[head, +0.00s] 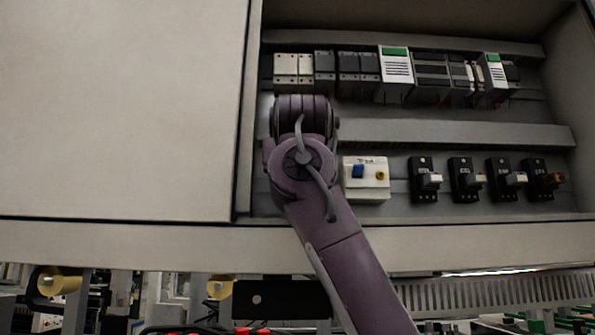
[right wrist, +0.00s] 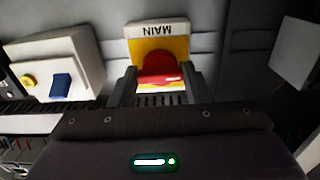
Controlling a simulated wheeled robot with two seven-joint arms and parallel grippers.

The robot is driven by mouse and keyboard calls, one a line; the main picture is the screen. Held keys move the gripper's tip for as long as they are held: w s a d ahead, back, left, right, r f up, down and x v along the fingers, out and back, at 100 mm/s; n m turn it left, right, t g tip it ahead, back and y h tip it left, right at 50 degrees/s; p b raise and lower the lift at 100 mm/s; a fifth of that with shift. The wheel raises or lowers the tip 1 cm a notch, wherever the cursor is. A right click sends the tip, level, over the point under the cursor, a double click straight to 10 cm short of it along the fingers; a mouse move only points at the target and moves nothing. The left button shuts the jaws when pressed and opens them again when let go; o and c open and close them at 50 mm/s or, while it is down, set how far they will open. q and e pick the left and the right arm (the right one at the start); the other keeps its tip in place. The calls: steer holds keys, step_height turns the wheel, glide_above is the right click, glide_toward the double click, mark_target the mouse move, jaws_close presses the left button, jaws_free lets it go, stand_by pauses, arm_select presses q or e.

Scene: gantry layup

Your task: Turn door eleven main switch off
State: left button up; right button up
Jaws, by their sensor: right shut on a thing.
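The main switch (right wrist: 158,45) shows in the right wrist view as a yellow plate with a white label reading MAIN, upside down there, and a red rotary knob (right wrist: 158,68). My right gripper (right wrist: 160,82) is shut on the red knob, one finger on each side of it. In the head view my right arm ends at the left side of the open cabinet, and its wrist hides the main switch and the fingers. My left gripper is not in either view.
Right of my wrist is a white unit (head: 366,180) with a blue switch and a yellow button. Several black breakers (head: 424,180) line the lower rail. Modules (head: 396,72) fill the upper rail. A closed panel (head: 120,110) is at left.

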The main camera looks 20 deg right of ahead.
stand_by(0.3)
steer(key=o, duration=1)
steer(key=b+v, duration=0.3)
steer(key=v, duration=0.4)
steer(key=shift+s+a+b, duration=0.15)
steer(key=shift+s+b, duration=0.2)
steer(key=shift+s, duration=0.05)
